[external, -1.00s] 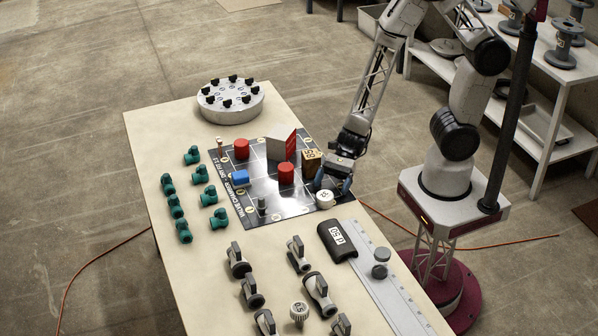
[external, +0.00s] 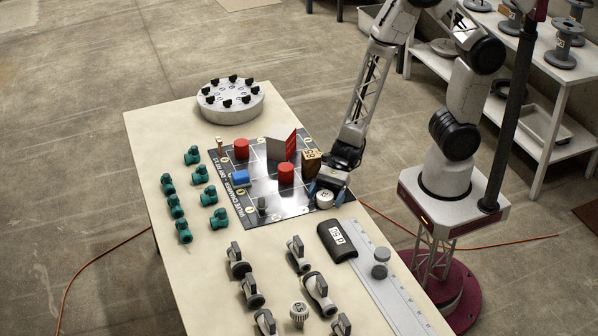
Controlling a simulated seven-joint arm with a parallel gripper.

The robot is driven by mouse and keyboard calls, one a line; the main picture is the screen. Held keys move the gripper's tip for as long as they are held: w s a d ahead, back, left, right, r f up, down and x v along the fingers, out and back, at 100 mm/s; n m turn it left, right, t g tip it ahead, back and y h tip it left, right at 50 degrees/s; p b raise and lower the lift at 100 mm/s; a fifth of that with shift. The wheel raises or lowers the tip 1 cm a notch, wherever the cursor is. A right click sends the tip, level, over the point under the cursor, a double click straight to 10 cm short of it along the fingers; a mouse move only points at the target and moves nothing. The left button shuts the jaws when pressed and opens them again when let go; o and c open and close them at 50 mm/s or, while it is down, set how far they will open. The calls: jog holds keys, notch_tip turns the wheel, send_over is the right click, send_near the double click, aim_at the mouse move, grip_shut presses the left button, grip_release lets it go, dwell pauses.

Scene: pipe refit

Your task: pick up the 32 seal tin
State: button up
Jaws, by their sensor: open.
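A small round white tin (external: 324,199) with a dark printed label stands at the near right corner of the dark gridded mat; the label is too small to read surely, but it may be the 32 seal tin. My gripper (external: 327,194) is low over it, open, with one blue fingertip to its left and one to its right. I cannot tell whether the fingertips touch it. The gripper body hides the tin's far side.
A black meter (external: 337,240) lies nearby. Green valves (external: 219,218) stand left.

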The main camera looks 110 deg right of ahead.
aim_at(325, 195)
jog(key=shift+c, duration=0.4)
jog(key=c, duration=0.9)
jog(key=shift+r, duration=0.15)
jog(key=shift+c, duration=0.2)
jog(key=shift+r, duration=4.9)
